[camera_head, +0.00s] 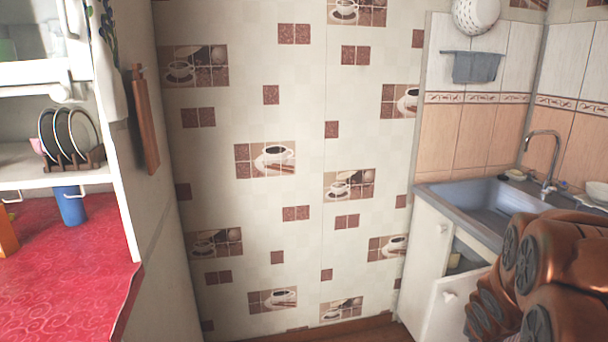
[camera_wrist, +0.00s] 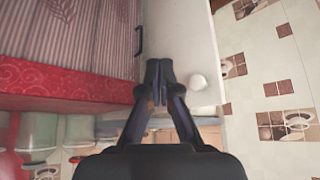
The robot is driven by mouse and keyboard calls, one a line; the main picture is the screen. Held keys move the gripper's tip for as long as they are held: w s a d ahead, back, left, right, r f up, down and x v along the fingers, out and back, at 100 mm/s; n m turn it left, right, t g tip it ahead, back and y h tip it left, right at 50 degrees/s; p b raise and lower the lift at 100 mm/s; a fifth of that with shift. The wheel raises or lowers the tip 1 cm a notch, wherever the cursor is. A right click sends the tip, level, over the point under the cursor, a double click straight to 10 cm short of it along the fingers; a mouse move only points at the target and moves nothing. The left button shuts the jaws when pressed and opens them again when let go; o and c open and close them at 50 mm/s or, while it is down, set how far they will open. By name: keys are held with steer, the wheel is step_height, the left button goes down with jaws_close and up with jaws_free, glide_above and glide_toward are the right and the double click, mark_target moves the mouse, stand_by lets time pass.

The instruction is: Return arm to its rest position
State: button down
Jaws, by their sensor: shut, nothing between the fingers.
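My gripper (camera_wrist: 158,72) shows in the wrist view with its two dark fingers together and nothing between them. It is out of sight in the head view. My copper-coloured arm links (camera_head: 560,270) are folded at the lower right of the head view, in front of the sink counter. In the wrist view the fingers are over a pale panel (camera_wrist: 182,30), just right of a red cloth edge (camera_wrist: 60,82). I cannot tell how far they are from either.
A red oilcloth counter (camera_head: 60,280) is at the left, with a blue cup (camera_head: 70,205) below a plate rack (camera_head: 72,160). A wooden board (camera_head: 147,120) hangs nearby. The sink (camera_head: 480,200) is at the right, above a partly open cabinet (camera_head: 432,262). A patterned wall (camera_head: 300,130) stands between.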

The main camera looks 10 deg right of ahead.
steer(key=s+a+r+n+g+y, duration=0.2)
steer(key=s+a+r+n+g, duration=0.2)
steer(key=s+a, duration=0.95)
steer(key=s+a+r+n+g+y, duration=0.2)
steer(key=s+a+r+n+g, duration=0.15)
steer(key=s+a, duration=1.05)
steer(key=p+v, duration=1.2)
steer(key=shift+s+a+r+n+t+p, duration=0.35)
steer(key=shift+a+p, duration=0.05)
